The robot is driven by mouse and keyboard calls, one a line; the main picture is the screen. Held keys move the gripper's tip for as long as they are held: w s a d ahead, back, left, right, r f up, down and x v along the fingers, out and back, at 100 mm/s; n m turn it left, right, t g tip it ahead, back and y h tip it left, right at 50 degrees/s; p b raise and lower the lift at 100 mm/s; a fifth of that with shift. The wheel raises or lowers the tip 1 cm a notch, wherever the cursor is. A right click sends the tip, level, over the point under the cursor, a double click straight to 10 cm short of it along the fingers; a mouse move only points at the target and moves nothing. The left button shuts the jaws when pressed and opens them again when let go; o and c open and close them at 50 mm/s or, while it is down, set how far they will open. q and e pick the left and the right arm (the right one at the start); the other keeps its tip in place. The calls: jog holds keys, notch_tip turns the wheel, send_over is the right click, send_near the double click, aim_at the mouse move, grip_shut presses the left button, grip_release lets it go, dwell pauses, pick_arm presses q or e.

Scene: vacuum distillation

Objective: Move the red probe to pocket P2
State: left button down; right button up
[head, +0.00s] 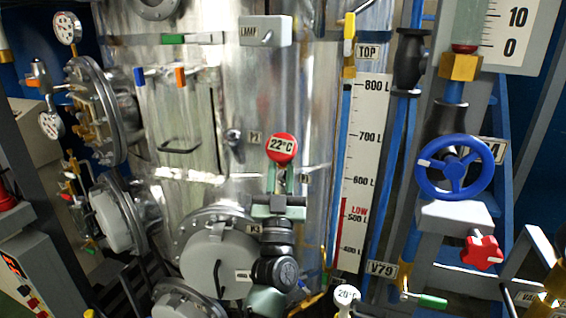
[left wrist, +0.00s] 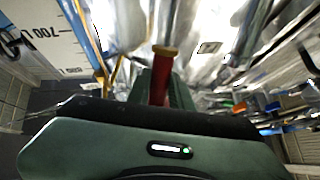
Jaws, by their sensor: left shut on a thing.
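The red probe (head: 282,149) has a round red head reading 22°C and stands in front of the steel vessel. My left gripper (head: 281,184) reaches up from below and is shut on the probe under its head. In the left wrist view the probe shows as a red shaft (left wrist: 160,82) with a tan end, between the jaws (left wrist: 160,92). A small pocket fitting (head: 233,138) sits on the vessel wall left of the probe, with a small label (head: 254,138) whose number is hard to read. Other small labels are partly hidden by my gripper. My right gripper is not in view.
A white probe head reading 20°C (head: 346,296) is at the bottom. A level scale (head: 361,170) and blue pipes stand to the right, with a blue handwheel (head: 455,168). A round grey hatch (head: 217,258) is left of my arm. Gauges and flanges crowd the left.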

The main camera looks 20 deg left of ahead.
pick_arm(q)
jog(key=shift+s+d+r, duration=0.1)
jog(key=shift+s+d, duration=0.1)
jog(key=shift+d, duration=0.05)
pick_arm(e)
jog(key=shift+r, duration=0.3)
pick_arm(q)
jog(key=shift+s+d, duration=0.1)
